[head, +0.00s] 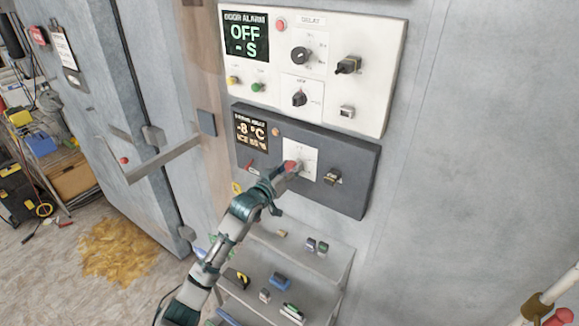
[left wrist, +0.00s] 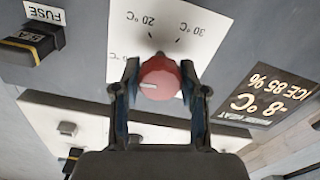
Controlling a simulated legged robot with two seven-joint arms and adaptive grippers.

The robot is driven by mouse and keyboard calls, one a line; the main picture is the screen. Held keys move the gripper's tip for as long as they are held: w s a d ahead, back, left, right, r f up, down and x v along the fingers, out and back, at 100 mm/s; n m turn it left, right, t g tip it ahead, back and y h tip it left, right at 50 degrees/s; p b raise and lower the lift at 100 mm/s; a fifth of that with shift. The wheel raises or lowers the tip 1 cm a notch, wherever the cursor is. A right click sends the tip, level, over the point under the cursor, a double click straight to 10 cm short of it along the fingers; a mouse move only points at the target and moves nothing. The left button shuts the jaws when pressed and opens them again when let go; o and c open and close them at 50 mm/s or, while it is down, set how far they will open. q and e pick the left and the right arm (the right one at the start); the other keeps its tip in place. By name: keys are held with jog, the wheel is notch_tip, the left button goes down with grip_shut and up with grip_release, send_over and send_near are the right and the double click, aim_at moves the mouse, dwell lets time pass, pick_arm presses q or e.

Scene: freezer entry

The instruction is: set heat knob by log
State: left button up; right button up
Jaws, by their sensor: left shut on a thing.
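The red heat knob (head: 291,166) is on a white dial plate on the dark grey heater box (head: 358,185). In the left wrist view the knob (left wrist: 160,78) sits between my two fingers, its pale pointer mark toward the picture's left. The plate (left wrist: 165,25) shows upside-down "20 °C" and "30 °C"; another label at the left is partly hidden. My left gripper (head: 287,172) is shut on the knob. My right gripper is not in view.
The white door alarm panel (head: 375,75), with knobs and buttons, is just above. A fuse switch (head: 332,177) is right of the knob. A shelf with small parts (head: 320,258) stands below. A door handle (head: 160,160) juts out at left.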

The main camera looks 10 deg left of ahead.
pick_arm(q)
jog(key=m, duration=0.1)
jog(key=m+p, duration=0.1)
jog(key=shift+f+m, duration=0.3)
jog(key=shift+m, duration=0.1)
jog(key=m+p, duration=0.2)
jog(key=m, duration=0.2)
jog(key=m+p, duration=0.1)
jog(key=m, duration=0.6)
jog(key=shift+a+m, duration=0.1)
jog(key=shift+m, duration=0.3)
jog(key=m, duration=0.8)
jog(key=shift+r, duration=0.2)
jog(key=shift+w+r+m, duration=0.1)
jog(key=shift+m, duration=0.9)
jog(key=shift+r, duration=0.1)
